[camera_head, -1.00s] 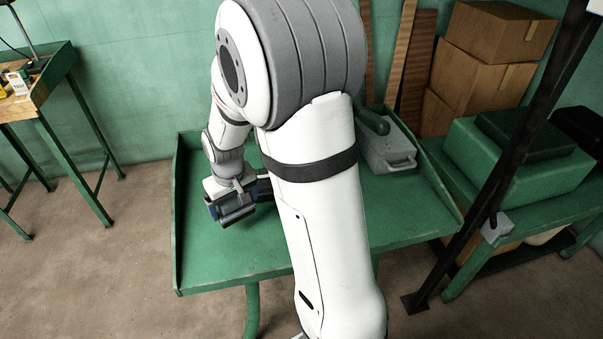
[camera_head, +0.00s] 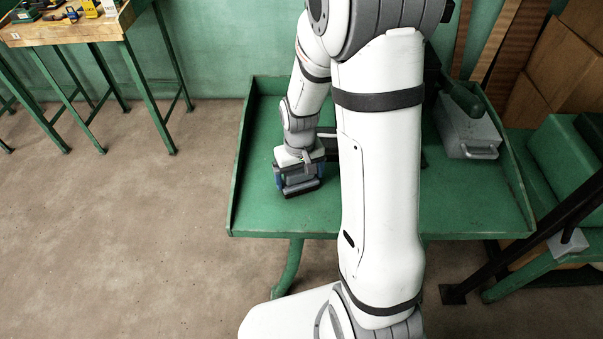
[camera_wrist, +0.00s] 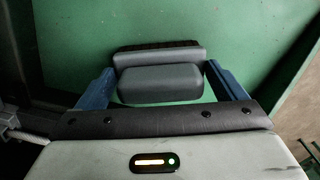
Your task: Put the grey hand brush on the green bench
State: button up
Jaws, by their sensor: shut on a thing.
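My gripper (camera_head: 299,180) is shut on the grey hand brush (camera_wrist: 160,82), with one blue finger at each end of it. In the wrist view the brush shows a rounded grey body and a strip of dark bristles on its far side. The brush also shows between the fingers in the head view (camera_head: 300,188). Both are over the left part of the green bench (camera_head: 262,215), low above its top or at it; I cannot tell whether the brush touches. My arm hides the middle of the bench.
A grey metal box-like thing with a green handle (camera_head: 468,132) stands on the bench's right side. Raised edges line the bench's sides. A dark slanted post (camera_head: 510,250) and a green table (camera_head: 520,277) stand at the right. A wooden-topped table (camera_head: 70,32) stands at the far left.

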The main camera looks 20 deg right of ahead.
aim_at(300, 171)
jog(key=o, duration=0.6)
jog(key=shift+f, duration=0.1)
notch_tip(300, 171, up, 12)
jog(key=shift+s+f, duration=0.1)
jog(key=shift+s+d+r+m+t, duration=0.15)
jog(key=shift+s+r+t, duration=0.3)
jog(key=shift+s+r, duration=1.35)
jog(key=shift+s+a+r+m+t, duration=0.15)
jog(key=shift+s+r+t, duration=0.45)
jog(key=shift+s, duration=2.35)
jog(key=shift+s+d+r+m+t, duration=0.1)
jog(key=shift+s+r+m+t, duration=0.15)
jog(key=shift+s+r, duration=1.65)
jog(key=shift+s+f, duration=0.45)
jog(key=shift+f, duration=0.05)
